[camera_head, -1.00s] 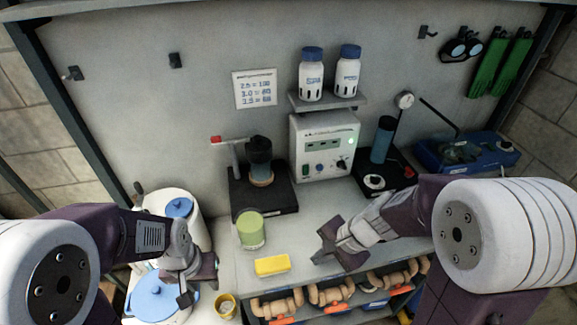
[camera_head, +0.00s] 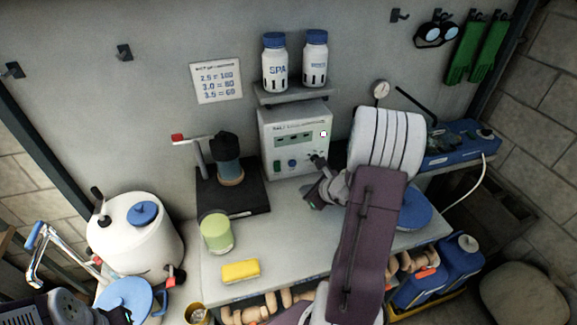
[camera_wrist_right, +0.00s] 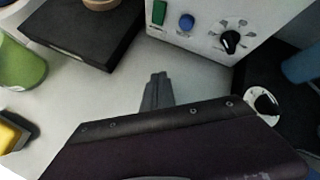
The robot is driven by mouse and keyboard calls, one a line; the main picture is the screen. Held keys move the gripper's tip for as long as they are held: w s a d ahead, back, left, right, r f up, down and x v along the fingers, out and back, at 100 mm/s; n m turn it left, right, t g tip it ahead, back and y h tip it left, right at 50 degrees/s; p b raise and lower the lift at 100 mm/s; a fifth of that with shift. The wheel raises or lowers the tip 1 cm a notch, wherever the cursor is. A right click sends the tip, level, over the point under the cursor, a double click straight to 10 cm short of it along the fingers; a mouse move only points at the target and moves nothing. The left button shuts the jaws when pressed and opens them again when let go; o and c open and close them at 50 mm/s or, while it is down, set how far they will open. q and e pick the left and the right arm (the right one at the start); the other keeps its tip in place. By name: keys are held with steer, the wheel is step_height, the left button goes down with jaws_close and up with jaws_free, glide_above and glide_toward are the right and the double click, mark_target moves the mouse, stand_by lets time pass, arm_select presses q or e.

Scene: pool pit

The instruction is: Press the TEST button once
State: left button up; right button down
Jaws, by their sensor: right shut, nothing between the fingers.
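The white control box (camera_head: 296,140) stands at the back of the bench. Its front has a display, a green switch (camera_head: 277,167), a blue round button (camera_head: 292,162) and a black knob. In the right wrist view the green switch (camera_wrist_right: 159,12), blue button (camera_wrist_right: 187,22) and black knob (camera_wrist_right: 230,41) show at the top. The TEST lettering is not readable. My right gripper (camera_head: 314,199) is shut and empty, in front of the box below the knob. Its closed fingertips (camera_wrist_right: 157,80) point toward the box, apart from the blue button. My left arm (camera_head: 66,307) shows at the lower left; its finger state is unclear.
A black stand (camera_head: 235,197) with a cup is left of the box. A green jar (camera_head: 216,233) and yellow sponge (camera_head: 240,271) lie nearer the front. Two white bottles stand on a shelf (camera_head: 296,94) above the box.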

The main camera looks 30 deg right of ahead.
mark_target(292, 163)
steer(key=shift+d, duration=0.1)
steer(key=shift+w+d+r+p, duration=0.1)
steer(key=shift+w+p, duration=0.25)
steer(key=shift+w, duration=0.15)
steer(key=w, duration=0.2)
steer(key=w+d+p, duration=0.1)
steer(key=w, duration=0.1)
steer(key=w+p, duration=0.1)
steer(key=shift+w+d, duration=0.4)
steer(key=shift+w+d+p, duration=0.25)
steer(key=shift+w+p, duration=0.15)
steer(key=shift+w, duration=0.45)
steer(key=shift+w, duration=0.1)
stand_by(0.7)
steer(key=shift+w+d, duration=0.15)
steer(key=shift+w, duration=0.1)
